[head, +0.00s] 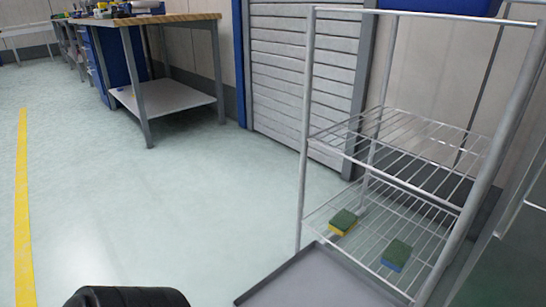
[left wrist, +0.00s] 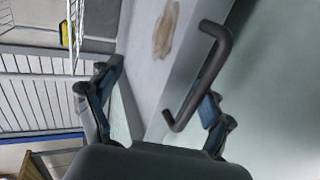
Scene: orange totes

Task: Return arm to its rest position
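My left gripper (left wrist: 158,98) shows in the left wrist view with its two fingers spread wide apart. Nothing is held between them. A dark bent handle (left wrist: 208,72) on a grey surface shows beyond the fingers, close to the right one; I cannot tell whether they touch. In the head view no gripper fingers show. A black rounded part at the bottom left edge looks like part of my own arm. My right gripper is in neither view.
A wire rack (head: 305,130) stands at the right, with two green sponges (head: 343,221) (head: 397,254) on its low shelf and a blue container (head: 440,6) on top. A grey tray-like surface (head: 318,280) lies in front. A workbench (head: 150,19) stands far left. Floor between is clear.

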